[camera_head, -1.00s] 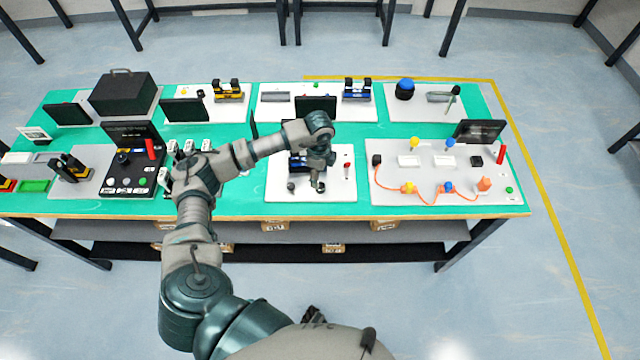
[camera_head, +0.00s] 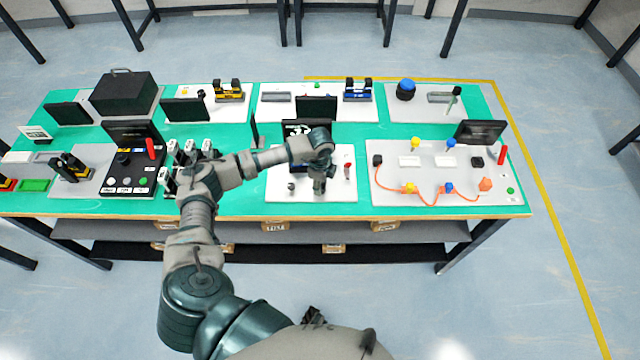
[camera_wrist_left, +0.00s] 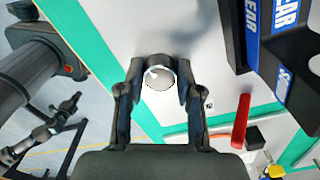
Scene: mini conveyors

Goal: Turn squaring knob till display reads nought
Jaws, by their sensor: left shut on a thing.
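My left gripper (camera_head: 318,190) points down over the white board (camera_head: 335,191) at the middle front of the table. In the left wrist view its two dark fingers (camera_wrist_left: 158,92) are shut on a round silver-grey knob (camera_wrist_left: 160,77), one on each side. In the head view the gripper hides this knob. A dark display (camera_head: 294,129) with white marks stands at the back of the board. My forearm covers part of it, and I cannot read a value. My right gripper is in neither view.
A red lever (camera_head: 347,168) stands right of the gripper; it also shows in the left wrist view (camera_wrist_left: 242,121). A board with orange cable (camera_head: 430,197) lies to the right. Green table shows between boards.

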